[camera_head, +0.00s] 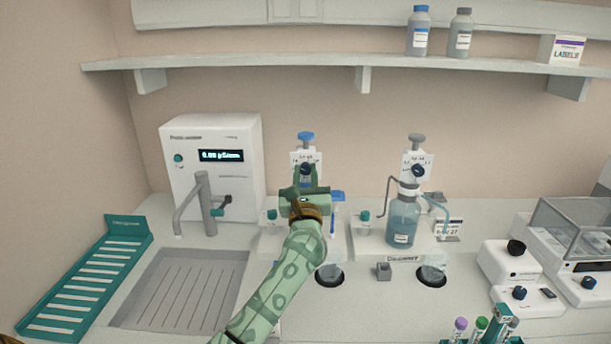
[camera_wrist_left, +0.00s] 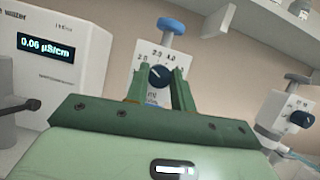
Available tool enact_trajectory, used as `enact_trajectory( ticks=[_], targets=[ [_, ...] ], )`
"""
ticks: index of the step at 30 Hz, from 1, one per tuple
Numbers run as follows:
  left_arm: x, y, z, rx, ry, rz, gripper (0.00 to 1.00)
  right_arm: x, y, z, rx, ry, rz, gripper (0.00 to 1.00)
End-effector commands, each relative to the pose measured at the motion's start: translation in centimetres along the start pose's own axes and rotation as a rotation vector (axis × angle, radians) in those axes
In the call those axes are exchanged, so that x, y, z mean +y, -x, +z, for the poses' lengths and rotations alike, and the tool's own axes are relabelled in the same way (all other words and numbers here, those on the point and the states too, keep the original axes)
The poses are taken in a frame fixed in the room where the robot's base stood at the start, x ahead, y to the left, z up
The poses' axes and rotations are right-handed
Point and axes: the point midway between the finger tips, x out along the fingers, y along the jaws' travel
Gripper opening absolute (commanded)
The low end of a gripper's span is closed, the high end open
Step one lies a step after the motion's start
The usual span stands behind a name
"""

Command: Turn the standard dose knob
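The left dispenser, with a blue top (camera_head: 306,137), has a white dial plate (camera_head: 297,157) carrying a dark round dose knob (camera_head: 305,169). In the left wrist view the knob (camera_wrist_left: 158,73) has a white pointer mark and numbers around it. My left gripper (camera_head: 306,176) is in front of this dispenser, hiding most of its body and any name label. In the left wrist view its two green fingers (camera_wrist_left: 162,82) stand apart, one on each side of the knob. I cannot tell whether they touch it.
A second dispenser with a grey top, dark knob (camera_head: 418,170) and blue bottle (camera_head: 402,222) stands to the right. A white water unit (camera_head: 212,165) with tap and sink tray (camera_head: 180,290) is left. A shelf (camera_head: 300,61) runs above. Tubes (camera_head: 480,328) stand front right.

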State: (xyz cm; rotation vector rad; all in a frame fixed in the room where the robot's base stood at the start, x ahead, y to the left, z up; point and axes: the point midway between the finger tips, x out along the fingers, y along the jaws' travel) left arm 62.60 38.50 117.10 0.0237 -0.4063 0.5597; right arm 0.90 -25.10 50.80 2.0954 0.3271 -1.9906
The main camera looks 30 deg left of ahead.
Motion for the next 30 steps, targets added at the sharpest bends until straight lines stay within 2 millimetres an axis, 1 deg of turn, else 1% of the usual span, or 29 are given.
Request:
enact_trajectory(
  ticks=[8,14,20,30],
  targets=[
    [0.0,0.0,0.0,0.000,-0.010,-0.004,0.02,0.2,0.2,0.1,-0.002,0.002,0.003,0.36],
    [0.1,0.0,0.2,0.001,-0.070,-0.028,0.02,0.3,0.9,-0.1,0.002,0.002,0.004,0.36],
    [0.1,-0.1,0.4,0.000,-0.195,-0.081,0.02,0.5,2.5,-0.5,0.010,0.002,0.007,0.36],
    [0.2,-0.2,0.6,0.001,-0.488,-0.203,0.02,0.7,6.3,-1.4,0.027,0.001,0.013,0.36]
  ],
)
